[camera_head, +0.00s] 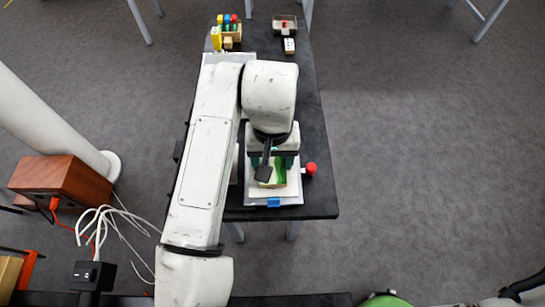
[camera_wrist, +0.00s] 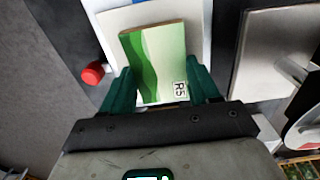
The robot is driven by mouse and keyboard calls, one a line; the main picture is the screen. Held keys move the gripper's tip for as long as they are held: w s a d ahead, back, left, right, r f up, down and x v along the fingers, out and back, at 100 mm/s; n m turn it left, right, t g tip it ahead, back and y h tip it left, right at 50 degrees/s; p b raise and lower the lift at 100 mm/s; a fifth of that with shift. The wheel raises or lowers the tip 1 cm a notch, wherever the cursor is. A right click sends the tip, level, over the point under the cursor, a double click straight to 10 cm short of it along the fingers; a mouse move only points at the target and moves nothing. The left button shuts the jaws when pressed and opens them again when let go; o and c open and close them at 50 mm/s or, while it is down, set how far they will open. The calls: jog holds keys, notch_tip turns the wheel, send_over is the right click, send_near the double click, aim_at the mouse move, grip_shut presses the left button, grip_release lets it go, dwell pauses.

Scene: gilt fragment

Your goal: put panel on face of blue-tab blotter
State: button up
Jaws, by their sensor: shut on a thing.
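The panel (camera_wrist: 155,55) is a thin rectangle with green and pale bands and an "R5" label. My gripper (camera_wrist: 162,72) has its green fingers on either side of the panel, shut on it. In the head view my gripper (camera_head: 272,165) and the panel (camera_head: 278,180) are over the blotter. The blue-tab blotter (camera_head: 291,193) is a pale sheet on a grey board, with its blue tab (camera_head: 273,202) at the near edge. The blotter also shows beneath the panel in the wrist view (camera_wrist: 112,22). I cannot tell whether the panel touches it. My arm hides part of the blotter.
A red knob (camera_head: 311,168) stands beside the blotter on the dark table (camera_head: 322,205). A grey plate (camera_wrist: 265,55) lies on the other side in the wrist view. A rack of coloured pieces (camera_head: 230,35) and a small tray (camera_head: 285,24) sit at the far end.

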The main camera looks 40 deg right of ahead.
aim_at(273, 163)
jog(key=shift+f, duration=0.2)
jog(key=o, duration=1)
jog(key=shift+o, duration=0.2)
jog(key=shift+r, duration=0.1)
notch_tip(273, 163, up, 12)
jog(key=shift+p, duration=0.4)
